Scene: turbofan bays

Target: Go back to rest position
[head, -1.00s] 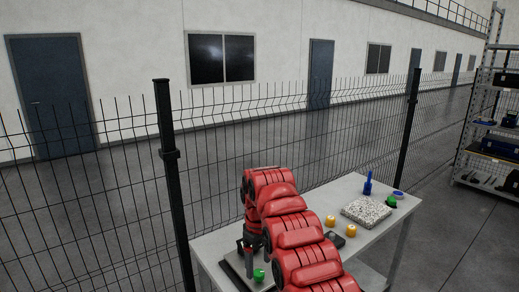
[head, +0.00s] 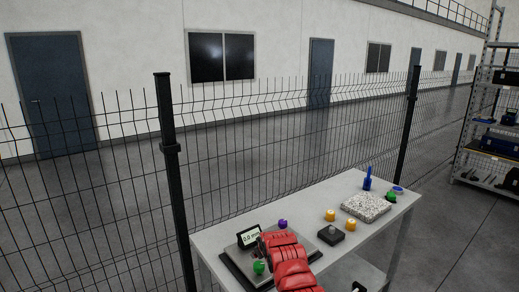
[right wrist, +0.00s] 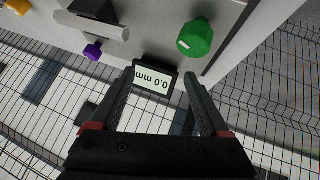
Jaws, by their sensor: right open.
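My right gripper (right wrist: 163,80) is open in the right wrist view, with its two dark fingers spread and nothing held. A small display (right wrist: 155,90) reading 0.0 mm shows between the fingers, beyond them. The same display (head: 248,237) stands on a dark-edged base plate at the near left of the bench in the head view. My red right arm (head: 288,262) reaches over the bench's near edge there; its gripper cannot be made out in that view. My left gripper is in neither view.
The grey bench (head: 215,238) also bears green (head: 259,267), purple (head: 283,224) and yellow (head: 330,215) pieces, a black block (head: 331,235), a speckled slab (head: 366,207) and a blue tool (head: 367,183). A mesh fence (head: 240,150) runs behind it; shelving (head: 490,130) stands right.

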